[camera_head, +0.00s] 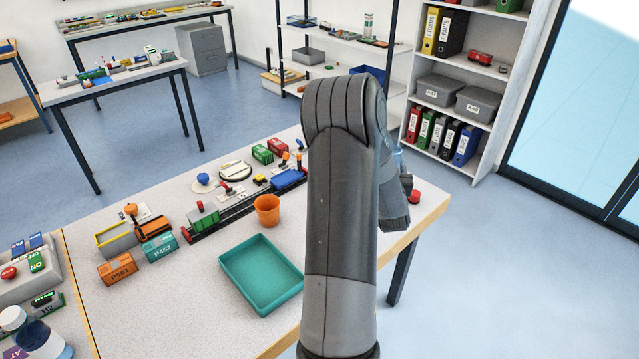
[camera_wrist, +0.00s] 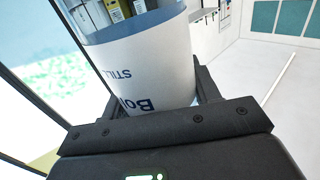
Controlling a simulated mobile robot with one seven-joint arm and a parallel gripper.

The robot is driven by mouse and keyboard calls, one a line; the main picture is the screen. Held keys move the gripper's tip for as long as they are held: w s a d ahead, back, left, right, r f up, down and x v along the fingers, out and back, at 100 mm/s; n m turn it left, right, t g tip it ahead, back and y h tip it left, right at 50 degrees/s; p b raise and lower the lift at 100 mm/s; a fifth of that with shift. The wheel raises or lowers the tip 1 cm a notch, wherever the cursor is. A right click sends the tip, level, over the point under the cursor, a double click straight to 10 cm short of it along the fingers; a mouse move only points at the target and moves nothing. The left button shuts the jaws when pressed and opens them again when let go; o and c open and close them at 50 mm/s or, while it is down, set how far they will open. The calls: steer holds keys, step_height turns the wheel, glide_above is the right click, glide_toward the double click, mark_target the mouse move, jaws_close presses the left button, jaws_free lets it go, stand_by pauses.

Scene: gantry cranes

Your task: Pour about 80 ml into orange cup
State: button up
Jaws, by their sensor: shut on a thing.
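The orange cup (camera_head: 267,211) stands upright on the table, left of my arm in the head view, behind the teal tray. Its inside shows no clear contents. My gripper (camera_wrist: 155,98) is shut on a bottle (camera_wrist: 150,60) with a white label and dark blue lettering, including "STILL". The label lettering is upside down or tilted in the wrist view. In the head view, my arm hides most of the gripper and bottle, so their exact place relative to the cup is hard to tell. The cup is not in the wrist view.
An empty teal tray (camera_head: 261,275) lies in front of the cup. A model track with wagons (camera_head: 245,205) runs behind it. Orange (camera_head: 117,267) and teal (camera_head: 159,247) containers stand to the left. A red object (camera_head: 414,196) sits near the table's right edge.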

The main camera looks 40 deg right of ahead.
steer(key=shift+w+r, duration=0.1)
steer(key=shift+r, duration=2.45)
steer(key=w+a+n+t+y, duration=0.3)
steer(key=w+a+n+y, duration=0.25)
steer(key=w+a, duration=0.45)
steer(key=w+a+n+t+y, duration=0.35)
steer(key=w+a+y, duration=0.35)
steer(key=w, duration=0.5)
step_height(320, 180, down, 13)
steer(key=shift+a, duration=0.15)
steer(key=shift+n, duration=0.5)
